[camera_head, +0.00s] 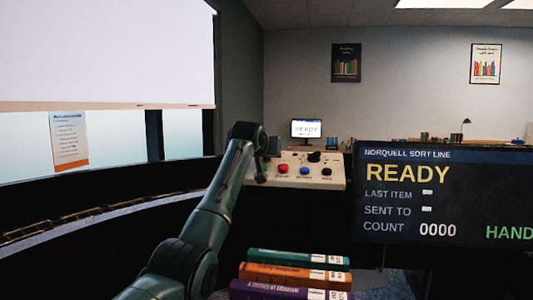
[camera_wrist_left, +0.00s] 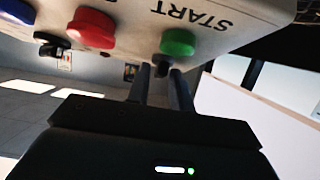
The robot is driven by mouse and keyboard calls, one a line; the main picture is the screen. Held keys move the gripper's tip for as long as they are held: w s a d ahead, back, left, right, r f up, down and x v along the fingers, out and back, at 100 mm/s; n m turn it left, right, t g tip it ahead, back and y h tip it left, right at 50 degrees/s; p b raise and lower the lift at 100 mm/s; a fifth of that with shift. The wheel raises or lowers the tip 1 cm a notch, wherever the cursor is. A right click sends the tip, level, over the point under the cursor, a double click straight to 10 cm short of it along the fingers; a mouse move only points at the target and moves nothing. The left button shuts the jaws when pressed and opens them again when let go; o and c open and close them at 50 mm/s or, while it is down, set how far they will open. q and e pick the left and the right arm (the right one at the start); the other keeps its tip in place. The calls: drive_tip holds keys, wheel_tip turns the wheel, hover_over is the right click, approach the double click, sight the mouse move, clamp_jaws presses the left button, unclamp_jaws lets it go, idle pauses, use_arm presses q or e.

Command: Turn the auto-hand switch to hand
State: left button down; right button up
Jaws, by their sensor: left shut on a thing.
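A pale control panel (camera_head: 330,181) stands ahead in the head view, with red, blue and black buttons along its front. In the left wrist view the panel (camera_wrist_left: 245,12) appears upside down. There my left gripper (camera_wrist_left: 162,74) is shut on a small dark knob (camera_wrist_left: 161,59), apparently the auto-hand switch, behind the green START button (camera_wrist_left: 179,42). My left gripper (camera_head: 262,178) is at the panel's left end in the head view, where the arm hides the knob. The knob's pointing direction cannot be made out. The sort line screen (camera_head: 445,195) reads READY and, in green, HAND.
A red button (camera_head: 282,169) and a blue button (camera_head: 304,170) sit right of the gripper. Another black knob (camera_head: 314,157) is at the panel's back. Several stacked books (camera_head: 297,274) lie in front. A curved rail (camera_head: 60,222) runs along the left.

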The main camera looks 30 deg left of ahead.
use_arm(q)
drive_tip(key=shift+a+r+m+h+p, duration=0.2)
drive_tip(key=shift+r+m+h+p, duration=0.1)
drive_tip(key=shift+m+h+p, duration=1.4)
drive_tip(key=shift+m+p, duration=0.3)
drive_tip(key=shift+p, duration=0.1)
drive_tip(key=shift+a+m+h+p, duration=0.1)
drive_tip(key=shift+m+h+p, duration=0.6)
drive_tip(key=shift+m+p, duration=0.45)
drive_tip(key=shift+f+h+p, duration=0.15)
drive_tip(key=shift+h+p, duration=0.25)
drive_tip(key=shift+p, duration=0.1)
use_arm(e)
drive_tip(key=d+r+h, duration=0.1)
drive_tip(key=s+d+r+g, duration=0.1)
drive_tip(key=shift+d+m+h, duration=0.35)
drive_tip(key=shift+m+h, duration=0.05)
use_arm(q)
drive_tip(key=shift+f+m, duration=0.1)
drive_tip(key=shift+m, duration=0.25)
use_arm(e)
drive_tip(key=shift+f, duration=0.2)
use_arm(q)
drive_tip(key=c, duration=1.5)
unclamp_jaws()
use_arm(e)
drive_tip(key=shift+s, duration=0.1)
